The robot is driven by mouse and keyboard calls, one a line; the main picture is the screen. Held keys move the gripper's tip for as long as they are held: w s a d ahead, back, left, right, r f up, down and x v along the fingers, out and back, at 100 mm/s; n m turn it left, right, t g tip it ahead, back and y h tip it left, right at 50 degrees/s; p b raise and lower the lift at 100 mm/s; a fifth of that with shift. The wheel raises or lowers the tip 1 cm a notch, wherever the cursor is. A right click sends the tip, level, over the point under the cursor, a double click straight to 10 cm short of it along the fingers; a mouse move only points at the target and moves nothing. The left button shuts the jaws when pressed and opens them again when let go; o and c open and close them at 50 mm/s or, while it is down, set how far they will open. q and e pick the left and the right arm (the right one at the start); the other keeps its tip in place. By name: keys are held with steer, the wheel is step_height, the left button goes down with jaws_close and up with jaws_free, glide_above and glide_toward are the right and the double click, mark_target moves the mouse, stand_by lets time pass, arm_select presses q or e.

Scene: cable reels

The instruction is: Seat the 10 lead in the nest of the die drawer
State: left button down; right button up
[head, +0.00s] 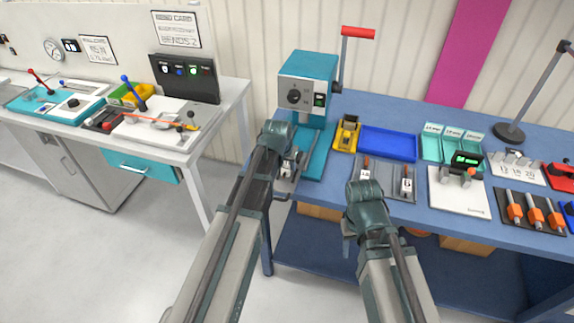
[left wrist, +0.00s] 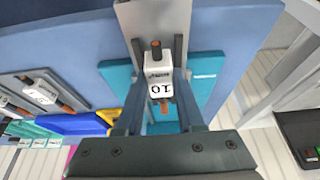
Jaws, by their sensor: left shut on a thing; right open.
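The 10 lead (left wrist: 159,84), a white block marked 10 with a dark and orange pin at one end and an orange tip at the other, is between the fingers of my left gripper (left wrist: 155,88). In the head view my left gripper (head: 288,165) is at the front of the teal press (head: 308,92), largely covering the lead. A grey channel with dark side rails (left wrist: 150,18), which looks like the die drawer, lies behind the lead in the left wrist view. I cannot tell whether the lead touches its nest. My right gripper (head: 365,197) is open over a grey tray.
The grey tray (head: 387,190) holds other white-tagged leads. A blue bin (head: 388,143) and a yellow tool (head: 346,133) stand behind it. The press has a red-handled lever (head: 358,32). A white side bench (head: 190,148) stands at the left, with floor between the benches.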

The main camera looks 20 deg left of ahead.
arm_select(q)
steer(key=shift+f+b, duration=0.75)
steer(key=shift+f, duration=0.1)
steer(key=shift+c, duration=2.2)
jaws_free()
steer(key=shift+r, duration=0.1)
steer(key=p+v, duration=1.3)
steer(key=shift+r, duration=0.3)
steer(key=shift+s, duration=0.1)
